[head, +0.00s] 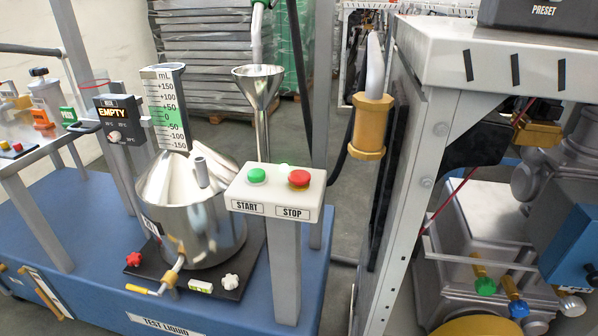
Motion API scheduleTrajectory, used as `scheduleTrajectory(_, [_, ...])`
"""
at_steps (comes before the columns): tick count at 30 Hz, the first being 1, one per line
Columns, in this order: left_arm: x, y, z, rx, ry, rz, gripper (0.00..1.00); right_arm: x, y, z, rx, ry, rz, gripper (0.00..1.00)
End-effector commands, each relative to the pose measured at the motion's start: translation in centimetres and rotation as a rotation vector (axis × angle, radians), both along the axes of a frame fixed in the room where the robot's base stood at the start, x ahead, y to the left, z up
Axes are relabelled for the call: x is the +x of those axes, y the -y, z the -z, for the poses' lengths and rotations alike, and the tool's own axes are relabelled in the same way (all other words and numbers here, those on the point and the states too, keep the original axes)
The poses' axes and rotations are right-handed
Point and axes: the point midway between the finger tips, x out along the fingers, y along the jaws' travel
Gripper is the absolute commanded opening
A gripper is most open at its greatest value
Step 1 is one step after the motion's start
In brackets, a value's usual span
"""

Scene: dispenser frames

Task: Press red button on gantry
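A red button (299,178) sits on the right of a white control box (276,193), above a label reading STOP. A green button (257,175) sits to its left, above a label reading START. The box stands on a grey post (286,265) that rises from a blue base. A smaller red button (17,147) shows on a panel at the far left edge. No frame part is labelled as a gantry. Neither of my grippers is in view.
A steel vessel (198,210) stands on the blue base (95,215), left of the post. A funnel (258,88) rises behind the box. A white metal frame (413,150) with pump parts stands at the right, with a brass nozzle holder (371,125) on its side. Grey floor lies between.

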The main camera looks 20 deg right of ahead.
Motion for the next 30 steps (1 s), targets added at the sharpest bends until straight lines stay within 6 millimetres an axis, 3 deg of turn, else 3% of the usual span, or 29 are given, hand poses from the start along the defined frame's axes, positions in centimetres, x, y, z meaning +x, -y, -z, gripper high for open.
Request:
scheduleTrajectory(1, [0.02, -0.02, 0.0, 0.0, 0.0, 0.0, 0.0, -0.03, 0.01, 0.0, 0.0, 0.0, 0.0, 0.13])
scheduleTrajectory(4, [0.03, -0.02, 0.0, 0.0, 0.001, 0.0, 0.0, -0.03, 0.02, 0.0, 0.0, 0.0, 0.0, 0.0])
scheduleTrajectory(30, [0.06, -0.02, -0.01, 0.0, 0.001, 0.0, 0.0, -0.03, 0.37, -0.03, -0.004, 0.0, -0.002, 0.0])
